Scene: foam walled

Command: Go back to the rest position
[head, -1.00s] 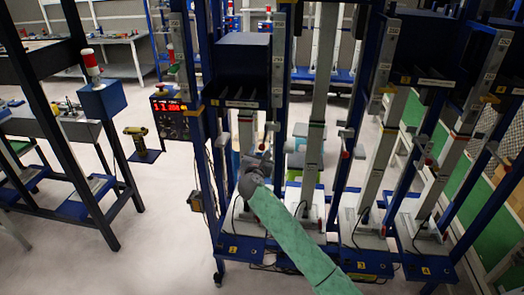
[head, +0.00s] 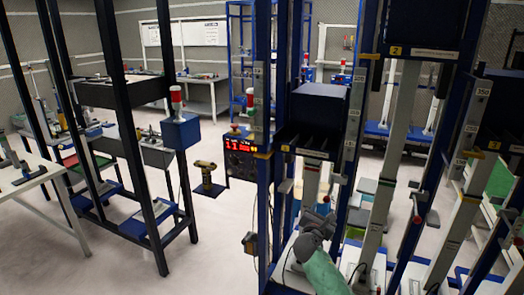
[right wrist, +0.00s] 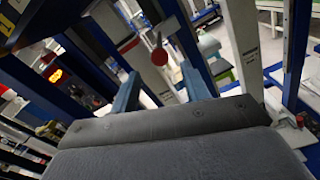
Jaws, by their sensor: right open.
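My right arm, in a green sleeve, comes up from the bottom of the head view. Its grey right gripper (head: 322,216) is in front of the blue test rack (head: 262,120), near the grey column of its left bay. In the right wrist view, two blue-grey fingers (right wrist: 161,88) stand apart beyond the dark grey wrist housing, with nothing seen between them. A red ball knob (right wrist: 159,57) shows behind the gap; whether the gripper touches the rack cannot be told. My left gripper is not in view.
A control box with a red display (head: 240,157) hangs on the rack's left side. A black-framed stand (head: 158,232) with a blue box (head: 180,131) and red lamp is to the left. A white table (head: 205,95) stands at the back.

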